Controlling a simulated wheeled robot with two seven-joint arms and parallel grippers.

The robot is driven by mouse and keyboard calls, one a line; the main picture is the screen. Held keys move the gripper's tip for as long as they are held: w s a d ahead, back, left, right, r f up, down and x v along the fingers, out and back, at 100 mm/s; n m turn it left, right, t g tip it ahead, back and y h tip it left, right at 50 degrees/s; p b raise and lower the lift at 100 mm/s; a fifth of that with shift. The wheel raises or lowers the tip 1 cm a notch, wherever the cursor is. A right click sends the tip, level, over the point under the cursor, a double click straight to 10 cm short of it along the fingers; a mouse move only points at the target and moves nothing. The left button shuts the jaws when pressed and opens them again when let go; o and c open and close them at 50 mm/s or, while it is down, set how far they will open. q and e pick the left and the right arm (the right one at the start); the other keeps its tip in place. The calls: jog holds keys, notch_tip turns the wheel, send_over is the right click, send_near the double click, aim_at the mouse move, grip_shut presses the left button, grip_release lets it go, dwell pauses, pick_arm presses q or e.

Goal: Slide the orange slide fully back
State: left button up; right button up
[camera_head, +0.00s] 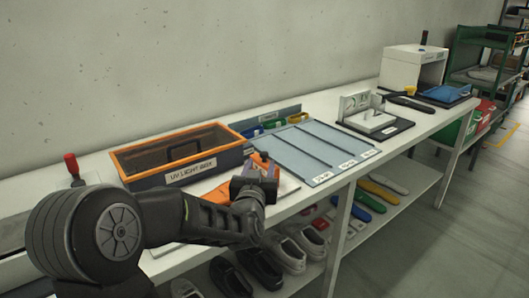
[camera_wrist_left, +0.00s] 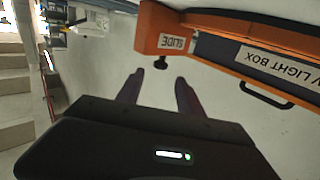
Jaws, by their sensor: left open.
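The orange slide (camera_wrist_left: 150,28) carries a white "SLIDE" label and a small black knob (camera_wrist_left: 161,62) in the left wrist view. In the head view, orange parts of it (camera_head: 217,194) show around my left gripper (camera_head: 260,175), which partly hides it. My left gripper is open in the left wrist view (camera_wrist_left: 158,88), its two fingers pointing at the slide. The knob lies just beyond the fingertips, roughly in line with the gap between them. Nothing is seen between the fingers. My right gripper is in neither view.
The orange-rimmed UV light box (camera_head: 187,178) stands just behind the slide. A grey-blue panel with dividers (camera_head: 300,147) lies to the right on the white table (camera_head: 330,112). A red-handled device (camera_head: 73,168) is at the left. Shoes (camera_head: 285,252) sit on the lower shelf.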

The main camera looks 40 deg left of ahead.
aim_at(264, 155)
pick_arm(q)
jog(key=shift+x, duration=3.95)
jog(key=shift+c, duration=0.2)
grip_shut()
